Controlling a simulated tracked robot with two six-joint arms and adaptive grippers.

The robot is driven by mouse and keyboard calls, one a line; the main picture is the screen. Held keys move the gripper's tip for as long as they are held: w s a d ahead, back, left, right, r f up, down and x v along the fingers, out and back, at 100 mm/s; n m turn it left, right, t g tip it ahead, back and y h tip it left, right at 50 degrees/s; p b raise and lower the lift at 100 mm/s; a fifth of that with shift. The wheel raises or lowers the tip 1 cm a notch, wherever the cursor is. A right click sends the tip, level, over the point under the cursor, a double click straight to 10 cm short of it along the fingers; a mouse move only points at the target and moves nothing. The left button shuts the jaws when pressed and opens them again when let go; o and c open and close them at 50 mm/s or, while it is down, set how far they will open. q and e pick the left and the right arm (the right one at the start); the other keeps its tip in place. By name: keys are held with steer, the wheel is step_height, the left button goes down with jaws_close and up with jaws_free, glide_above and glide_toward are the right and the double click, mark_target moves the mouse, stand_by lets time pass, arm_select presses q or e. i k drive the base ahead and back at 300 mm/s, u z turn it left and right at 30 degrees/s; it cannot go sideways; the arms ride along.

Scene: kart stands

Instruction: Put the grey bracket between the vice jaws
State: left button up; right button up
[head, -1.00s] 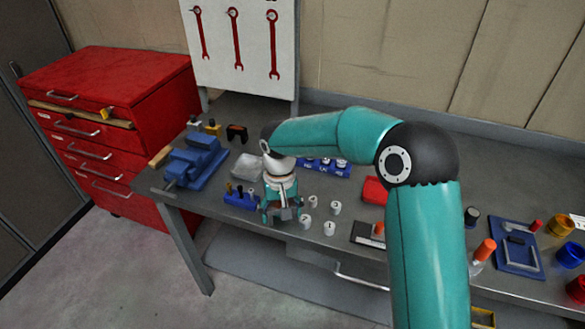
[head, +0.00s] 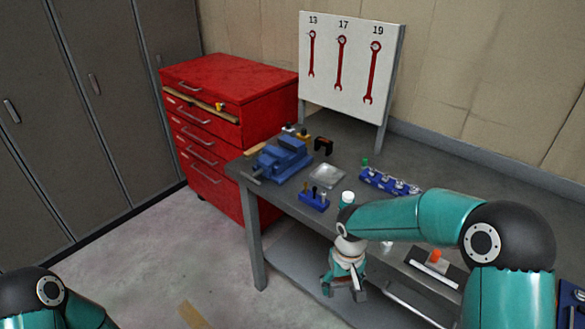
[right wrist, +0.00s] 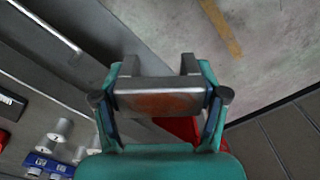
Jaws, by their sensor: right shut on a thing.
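My right gripper (head: 343,290) hangs in front of the bench's front edge, over the floor side. In the right wrist view its two fingers (right wrist: 162,105) are shut on the grey bracket (right wrist: 158,84), a block with two upright prongs and a brownish patch on its face. In the head view the bracket is small and mostly hidden by the gripper. The blue vice (head: 284,158) stands on the bench's left end, up and left of the right gripper. The gap between its jaws is too small to make out. Part of my left arm shows at bottom left; its gripper is out of view.
The grey bench (head: 285,197) carries a small blue holder (head: 313,202), a clear tray (head: 326,176) and a longer blue rack (head: 388,183) right of the vice. A red drawer cabinet (head: 215,125) stands behind left. A wrench board (head: 348,75) rises behind. Floor at left is open.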

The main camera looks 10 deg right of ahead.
mark_target(283, 152)
steer(key=k, duration=0.85)
steer(key=u, duration=0.6)
steer(key=i, duration=1.9)
steer(key=z, duration=0.55)
